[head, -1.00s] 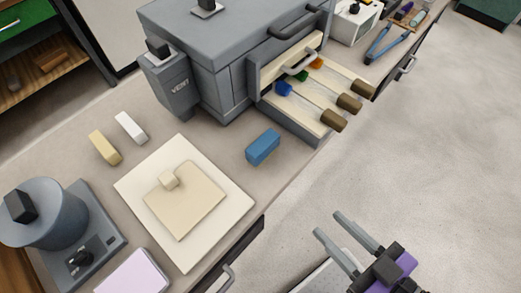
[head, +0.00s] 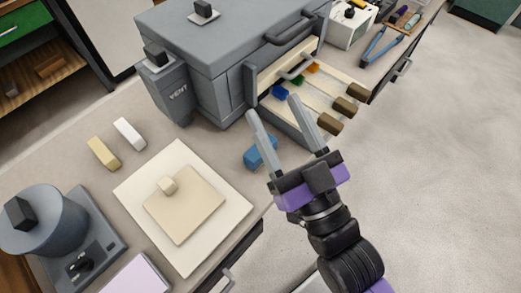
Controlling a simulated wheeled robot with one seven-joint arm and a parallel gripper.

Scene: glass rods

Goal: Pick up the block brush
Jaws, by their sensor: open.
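No thing here is plainly a brush, and I cannot tell which block is the block brush. A blue block (head: 251,159) lies on the bench in front of the grey furnace-like box, partly hidden behind my gripper's left finger. A yellow block (head: 104,153) and a white block (head: 129,133) lie side by side at the left. My gripper (head: 273,107) is open and empty, its fingers pointing up the picture. In this view its left finger crosses the blue block; I cannot tell its height above it.
The grey box (head: 225,45) has an open front with a pale rack (head: 314,100) holding several brown-handled rods with coloured tips. A grey round device (head: 48,216) stands left. Bare floor lies right.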

